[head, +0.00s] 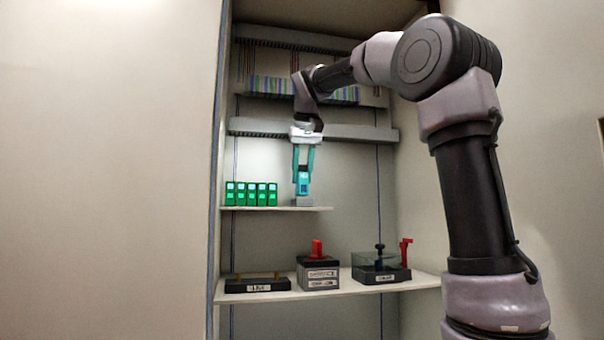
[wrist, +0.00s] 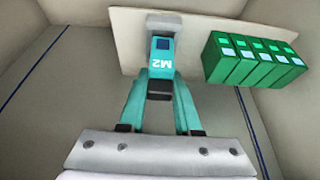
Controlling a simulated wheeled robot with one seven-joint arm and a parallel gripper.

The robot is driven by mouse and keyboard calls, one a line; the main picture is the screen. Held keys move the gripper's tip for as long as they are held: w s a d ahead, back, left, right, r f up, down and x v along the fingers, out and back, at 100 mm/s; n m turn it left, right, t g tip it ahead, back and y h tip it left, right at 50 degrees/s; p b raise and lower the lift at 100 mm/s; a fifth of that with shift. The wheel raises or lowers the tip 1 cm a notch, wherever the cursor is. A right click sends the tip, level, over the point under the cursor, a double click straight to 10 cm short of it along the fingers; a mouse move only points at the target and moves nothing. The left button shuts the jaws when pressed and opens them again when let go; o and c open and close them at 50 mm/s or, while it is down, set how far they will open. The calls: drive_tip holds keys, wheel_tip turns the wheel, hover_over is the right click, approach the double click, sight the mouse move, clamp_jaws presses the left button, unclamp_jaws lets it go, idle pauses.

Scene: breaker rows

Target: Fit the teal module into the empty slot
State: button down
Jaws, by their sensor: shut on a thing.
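The teal module (head: 304,183) stands upright at the end of the upper shelf's row, over a small grey block (head: 303,201). I cannot make out the empty slot.
Several green modules (head: 251,194) stand in a row left of the module on the shelf (head: 300,209). The lower shelf (head: 345,290) holds a grey box with a red handle (head: 319,274) and black bases. Rails and coloured breakers (head: 270,86) are above, behind my arm.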

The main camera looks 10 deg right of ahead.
drive_tip(key=shift+f, duration=0.5)
drive_tip(key=shift+f, duration=0.35)
drive_tip(key=shift+f, duration=0.3)
drive_tip(key=c, duration=0.5)
unclamp_jaws()
drive_tip(key=v, duration=1)
drive_tip(key=shift+s+r, duration=0.1)
drive_tip(key=shift+r, duration=0.25)
